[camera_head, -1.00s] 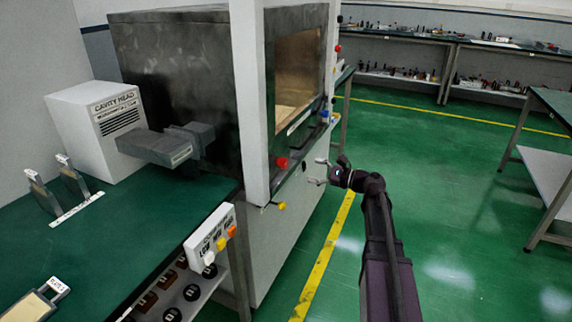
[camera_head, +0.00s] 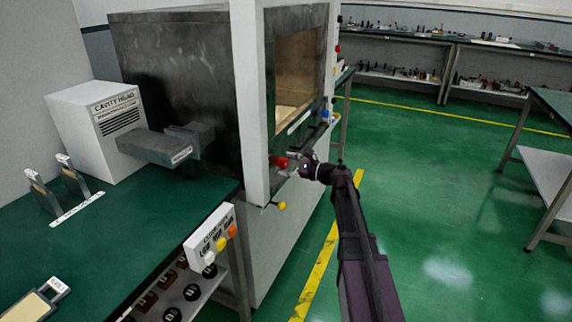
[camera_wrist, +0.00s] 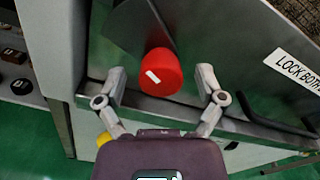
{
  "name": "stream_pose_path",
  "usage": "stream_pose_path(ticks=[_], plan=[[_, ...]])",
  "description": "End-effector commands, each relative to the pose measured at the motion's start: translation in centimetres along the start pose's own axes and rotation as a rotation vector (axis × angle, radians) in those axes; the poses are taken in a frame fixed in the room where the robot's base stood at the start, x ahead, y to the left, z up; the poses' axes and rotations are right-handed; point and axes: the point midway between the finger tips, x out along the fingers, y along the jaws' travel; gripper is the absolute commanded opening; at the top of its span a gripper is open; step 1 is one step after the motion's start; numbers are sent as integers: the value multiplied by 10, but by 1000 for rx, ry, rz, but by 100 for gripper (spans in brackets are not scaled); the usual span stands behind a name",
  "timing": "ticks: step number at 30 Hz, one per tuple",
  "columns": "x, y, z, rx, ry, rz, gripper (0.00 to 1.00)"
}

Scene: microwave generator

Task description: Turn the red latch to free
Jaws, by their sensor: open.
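The red latch (camera_head: 281,162) is a round red knob low on the front of the dark metal cabinet, beside the white post. In the wrist view the red latch (camera_wrist: 161,72) carries a white mark and lies ahead of and between the fingers. My gripper (camera_head: 291,160) is at the latch in the head view. In the wrist view my gripper (camera_wrist: 160,82) is open, one finger on each side of the knob, with gaps visible. I cannot tell how deep the fingers reach around it.
A plate reading "LOCK BOTH" (camera_wrist: 296,73) is right of the latch. A yellow knob (camera_head: 282,205) sits below it, and a blue knob (camera_head: 325,114) farther along the cabinet front. The white post (camera_head: 250,110) stands close on the left. Green floor (camera_head: 450,200) is open to the right.

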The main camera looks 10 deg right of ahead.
Motion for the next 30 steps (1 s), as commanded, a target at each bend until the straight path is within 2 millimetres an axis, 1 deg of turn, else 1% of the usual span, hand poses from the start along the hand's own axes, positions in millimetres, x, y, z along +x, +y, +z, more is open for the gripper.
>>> stream_pose_path(ticks=[6,8,9,11,12,14,15,23,30], plan=[[0,0,0,0,0,0,88],[0,0,0,0,0,0,70],[0,0,0,0,0,0,58],[0,0,0,0,0,0,40],[0,0,0,0,0,0,29],[0,0,0,0,0,0,11],[0,0,0,0,0,1,6],[0,1,0,-11,0,2,6],[1,1,0,-78,-1,3,6]])
